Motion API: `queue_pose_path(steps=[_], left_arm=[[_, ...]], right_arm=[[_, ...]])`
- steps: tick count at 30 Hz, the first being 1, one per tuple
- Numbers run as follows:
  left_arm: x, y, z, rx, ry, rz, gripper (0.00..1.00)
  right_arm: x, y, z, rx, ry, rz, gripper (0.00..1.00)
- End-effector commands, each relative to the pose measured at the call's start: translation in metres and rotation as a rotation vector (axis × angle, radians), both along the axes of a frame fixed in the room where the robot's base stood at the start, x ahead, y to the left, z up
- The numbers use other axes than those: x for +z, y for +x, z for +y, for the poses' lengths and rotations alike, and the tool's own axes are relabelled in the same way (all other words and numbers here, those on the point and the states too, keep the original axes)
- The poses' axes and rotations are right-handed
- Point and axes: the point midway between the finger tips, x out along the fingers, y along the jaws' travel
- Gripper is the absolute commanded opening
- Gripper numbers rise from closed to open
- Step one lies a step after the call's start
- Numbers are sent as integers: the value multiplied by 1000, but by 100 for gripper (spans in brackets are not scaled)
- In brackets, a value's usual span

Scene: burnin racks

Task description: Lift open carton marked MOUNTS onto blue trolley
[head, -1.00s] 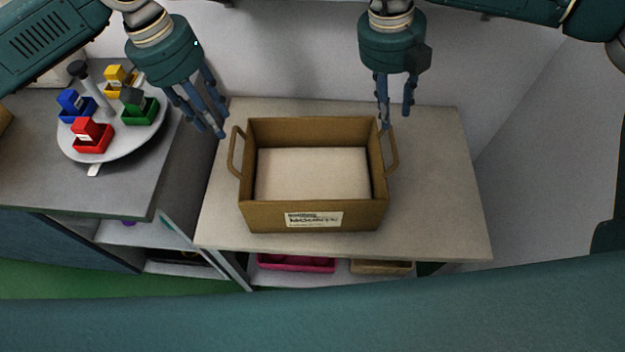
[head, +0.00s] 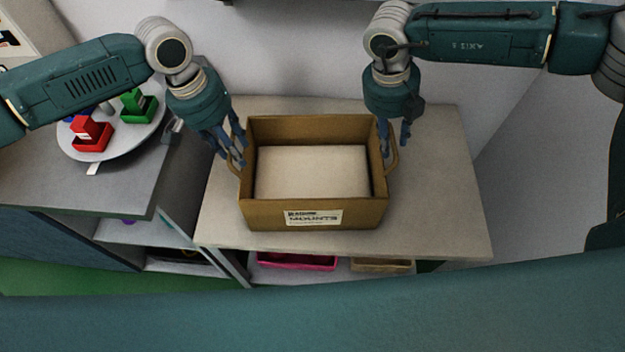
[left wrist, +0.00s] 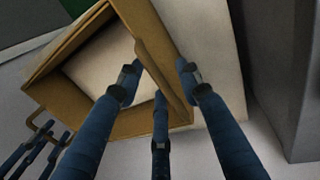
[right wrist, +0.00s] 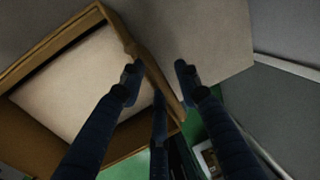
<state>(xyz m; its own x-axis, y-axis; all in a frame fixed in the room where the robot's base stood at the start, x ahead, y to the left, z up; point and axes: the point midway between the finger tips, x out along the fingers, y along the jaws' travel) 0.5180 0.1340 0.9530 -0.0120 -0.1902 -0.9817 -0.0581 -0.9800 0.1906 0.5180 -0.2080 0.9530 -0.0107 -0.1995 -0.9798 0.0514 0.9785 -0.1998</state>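The open brown carton (head: 312,217) marked MOUNTS stands upright on a beige-topped table, with a pale flat surface inside and a loop handle on each side. My left gripper (head: 232,158) is at its left handle (head: 232,165), fingers spread. In the left wrist view my left gripper (left wrist: 158,88) straddles the carton's side wall and handle. My right gripper (head: 394,144) points down at the right handle (head: 394,160); in the right wrist view (right wrist: 158,88) its fingers are spread over the wall. Contact cannot be told. I see no clear blue trolley.
A grey counter (head: 120,190) at left bears a round white turntable (head: 125,138) with coloured holders, close to my left arm. The table (head: 440,200) is clear to the carton's right. A pink bin (head: 297,262) and a tan bin (head: 382,265) sit below.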

Motion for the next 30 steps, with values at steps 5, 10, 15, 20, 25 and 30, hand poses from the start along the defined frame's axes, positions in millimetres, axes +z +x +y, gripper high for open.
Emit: queue_pose_path(steps=[5,10,15,20,25,30], left_arm=[[0,0,0,0,0,0,30],[0,0,0,0,0,0,0],[0,0,1,1,1,0,0],[0,0,1,1,2,0,0],[4,1,1,1,1,-2,0],[13,1,2,2,2,-2,0]], right_arm=[[0,0,0,0,0,0,26],[0,0,0,0,0,0,0],[0,0,-1,-1,-1,0,0],[1,0,-1,-1,-2,0,0],[4,1,-1,-3,-3,-2,0],[13,1,-2,-3,-3,-2,0]])
